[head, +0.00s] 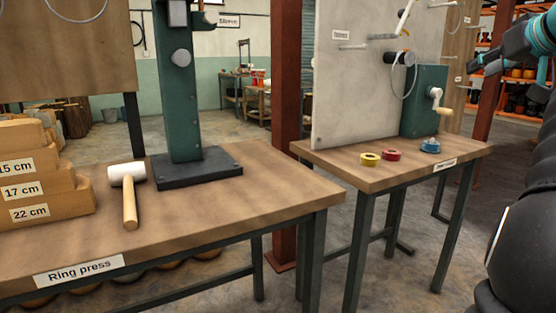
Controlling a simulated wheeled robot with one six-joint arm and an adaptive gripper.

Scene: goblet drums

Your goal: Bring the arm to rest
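My arm shows along the right edge of the head view, with its dark lower links at the bottom right. My gripper (476,68) is at the upper right, black with teal parts, its fingers pointing left. Part of the arm is cut off by the frame edge.
The "Ring press" table (250,200) holds a green press (182,100), a white-headed mallet (128,190) and labelled wooden blocks (40,200). A second table (400,170) holds yellow (370,159), red (391,155) and blue (430,147) items. A red-brown post (287,80) stands between.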

